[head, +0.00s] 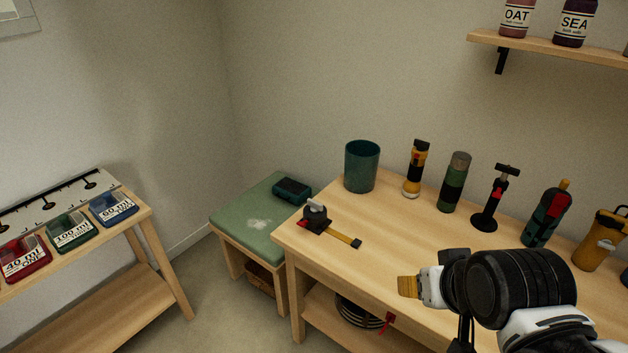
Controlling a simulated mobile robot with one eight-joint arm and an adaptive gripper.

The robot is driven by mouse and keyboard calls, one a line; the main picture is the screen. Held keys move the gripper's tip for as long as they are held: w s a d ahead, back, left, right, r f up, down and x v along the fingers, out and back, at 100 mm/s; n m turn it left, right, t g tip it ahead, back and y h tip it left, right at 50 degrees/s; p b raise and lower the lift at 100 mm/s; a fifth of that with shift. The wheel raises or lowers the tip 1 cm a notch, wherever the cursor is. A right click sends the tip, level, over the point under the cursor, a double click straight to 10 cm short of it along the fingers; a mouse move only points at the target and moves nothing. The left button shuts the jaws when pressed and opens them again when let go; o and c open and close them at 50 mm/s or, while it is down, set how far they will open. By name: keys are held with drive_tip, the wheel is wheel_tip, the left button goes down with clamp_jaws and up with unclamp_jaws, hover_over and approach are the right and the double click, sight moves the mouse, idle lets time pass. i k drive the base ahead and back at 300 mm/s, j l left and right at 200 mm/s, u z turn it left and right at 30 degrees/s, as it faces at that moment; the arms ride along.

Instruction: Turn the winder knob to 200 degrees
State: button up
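The winder (313,219) is a small black device with a red part, lying near the left end of the wooden table (385,240). A grey knob (316,207) sits on top of it. A yellow strap (342,236) with a dark end runs from it to the right. The knob's angle is too small to read. My gripper (408,286), with yellow fingertips, is at the front of the table in the picture, right of and nearer than the winder, clearly apart from it. Its fingers are seen edge-on, and their gap does not show. Nothing is visibly held.
Behind the winder stand a teal cup (361,167), a yellow flashlight (415,170), a green-black bottle (455,183) and a black stand (494,200). A green-topped stool (250,222) adjoins the table's left end. A side table (120,255) stands at left. Floor between them is clear.

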sight(315, 207)
drive_tip(key=i+u, duration=0.2)
drive_tip(key=u, duration=0.15)
drive_tip(key=i+l+u, duration=0.1)
drive_tip(key=u, duration=0.25)
drive_tip(key=i+l+u, duration=0.15)
drive_tip(key=u, duration=0.2)
drive_tip(key=i, duration=0.1)
